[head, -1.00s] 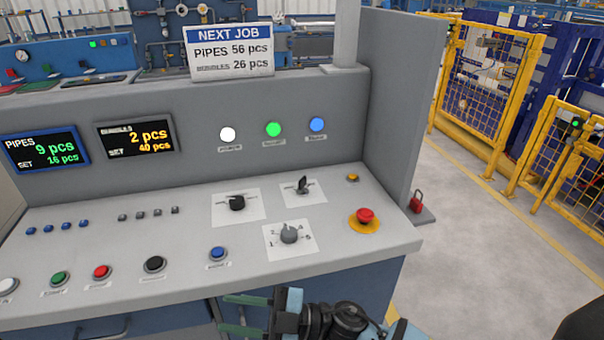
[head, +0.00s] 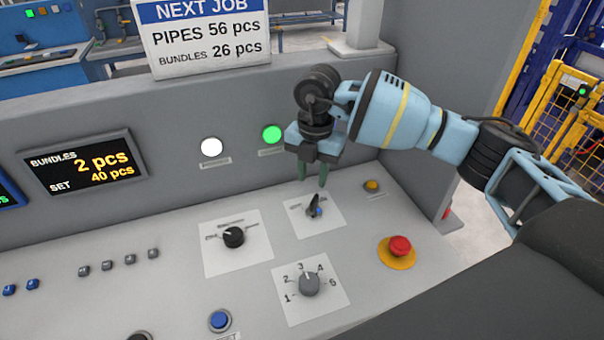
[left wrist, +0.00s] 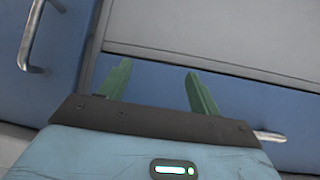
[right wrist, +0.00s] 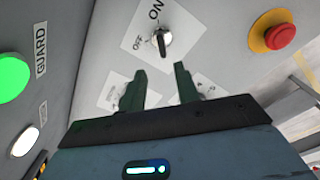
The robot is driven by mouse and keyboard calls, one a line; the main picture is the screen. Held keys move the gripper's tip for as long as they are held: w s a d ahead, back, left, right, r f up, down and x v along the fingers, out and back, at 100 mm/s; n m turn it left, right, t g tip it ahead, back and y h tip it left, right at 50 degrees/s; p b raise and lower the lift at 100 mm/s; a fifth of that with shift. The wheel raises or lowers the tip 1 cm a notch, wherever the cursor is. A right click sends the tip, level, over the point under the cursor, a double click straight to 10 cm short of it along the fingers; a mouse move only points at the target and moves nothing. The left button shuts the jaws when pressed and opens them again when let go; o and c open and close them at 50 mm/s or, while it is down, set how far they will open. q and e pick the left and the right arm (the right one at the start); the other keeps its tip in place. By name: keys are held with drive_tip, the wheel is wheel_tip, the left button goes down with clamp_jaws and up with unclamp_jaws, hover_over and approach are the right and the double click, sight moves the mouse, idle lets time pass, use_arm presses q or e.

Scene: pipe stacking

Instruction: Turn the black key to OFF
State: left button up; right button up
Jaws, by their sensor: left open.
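The black key (head: 314,206) stands in a switch on a white label on the sloped panel. In the right wrist view the key (right wrist: 162,42) is a thin dark grip on a round silver base, with ON and OFF printed beside it. I cannot tell for sure which word it points to. My right gripper (head: 312,183) is open and empty, pointing down just above and behind the key in the head view. Its fingertips (right wrist: 160,68) appear apart from the key. My left gripper (left wrist: 158,68) is open and empty in front of blue cabinet drawers; the head view does not show it.
A black selector (head: 233,237) is left of the key, and a grey numbered dial (head: 309,284) is in front. A red emergency button (head: 400,246) and a small yellow button (head: 372,185) are to the right. The upright back wall with the green light (head: 272,135) rises close behind my right gripper.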

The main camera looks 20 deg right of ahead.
sight(314, 198)
drive_tip(key=shift+w+d+r, duration=0.35)
drive_tip(key=shift+d, duration=0.15)
drive_tip(key=shift+s+f, duration=0.15)
drive_tip(key=shift+s, duration=0.25)
wheel_tip(314, 198, down, 8)
drive_tip(key=shift+w+a+r, duration=0.1)
drive_tip(key=shift+w+r, duration=0.05)
drive_tip(key=shift+r, duration=0.1)
clamp_jaws()
